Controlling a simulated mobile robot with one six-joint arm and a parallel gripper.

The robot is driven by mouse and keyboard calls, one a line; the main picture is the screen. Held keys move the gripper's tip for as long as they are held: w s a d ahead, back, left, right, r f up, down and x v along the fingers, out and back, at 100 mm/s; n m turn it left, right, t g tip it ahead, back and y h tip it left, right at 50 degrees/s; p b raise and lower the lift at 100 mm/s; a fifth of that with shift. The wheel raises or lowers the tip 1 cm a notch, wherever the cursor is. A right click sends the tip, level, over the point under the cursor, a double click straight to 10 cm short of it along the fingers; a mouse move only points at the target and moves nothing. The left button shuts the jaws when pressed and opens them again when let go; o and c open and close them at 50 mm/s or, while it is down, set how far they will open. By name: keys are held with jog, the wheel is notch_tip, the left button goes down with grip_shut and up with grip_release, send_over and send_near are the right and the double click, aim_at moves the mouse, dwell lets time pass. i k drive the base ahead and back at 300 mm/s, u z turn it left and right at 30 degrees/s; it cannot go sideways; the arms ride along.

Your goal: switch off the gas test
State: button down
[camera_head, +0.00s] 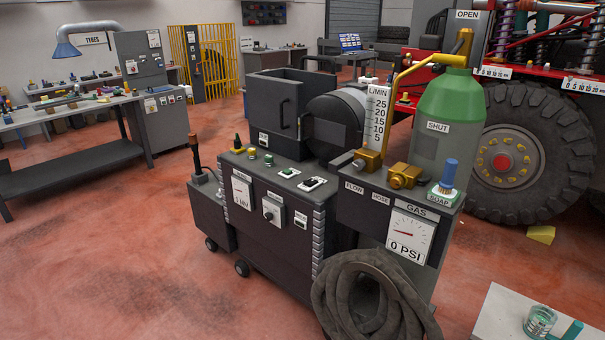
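A green gas cylinder (447,105) stands on the right of a dark cart. A brass valve (463,43) and a bent yellow pipe or lever (405,72) are at its top. An OPEN label (467,14) is above and a SHUT label (438,127) is on its front. A white L/MIN flow scale (376,118) stands beside it. Brass fittings sit at the FLOW (368,162) and HOSE (404,176) labels. The GAS gauge (408,236) reads 0 PSI. I cannot tell the valve's setting. My gripper is not in view.
The cart (270,240) carries switches (312,184), a welder-like drum and a coiled dark hose (365,300). A blue brush (448,176) sits in a SOAP tray. A pale table corner (500,315) holds a glass jar (539,321). A truck tyre (520,160) stands behind. Red floor is open at left.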

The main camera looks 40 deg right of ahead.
aim_at(311, 182)
jog(key=i, duration=0.95)
jog(key=z, duration=0.05)
